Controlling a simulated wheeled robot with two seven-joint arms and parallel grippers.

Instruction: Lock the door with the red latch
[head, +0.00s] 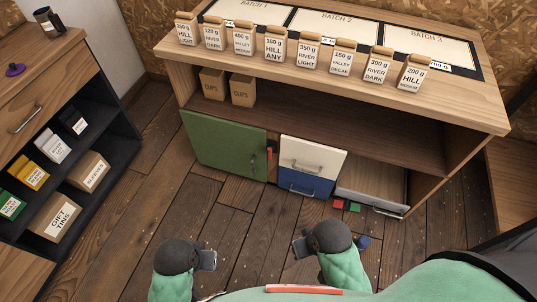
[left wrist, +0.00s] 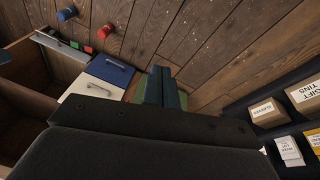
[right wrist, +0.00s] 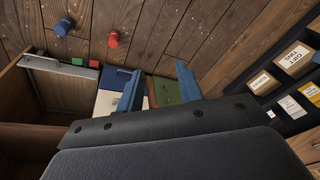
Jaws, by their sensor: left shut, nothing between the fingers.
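The green door (head: 222,146) is at the lower left of the wooden counter and looks shut or nearly so. The small red latch (head: 270,152) is at its right edge, beside the drawers; its exact setting is too small to tell. The green door also shows in the right wrist view (right wrist: 166,92), partly behind my fingers. My left gripper (head: 212,260) is shut and empty, in front of the counter and apart from the door. My right gripper (head: 299,248) is open and empty, also apart from the latch; its two fingers (right wrist: 158,88) stand apart in the right wrist view.
A white drawer (head: 312,154) and a blue drawer (head: 304,182) are right of the latch. An open drawer (head: 372,183) is further right. A dark shelf (head: 100,165) stands left. Floor before the door is clear.

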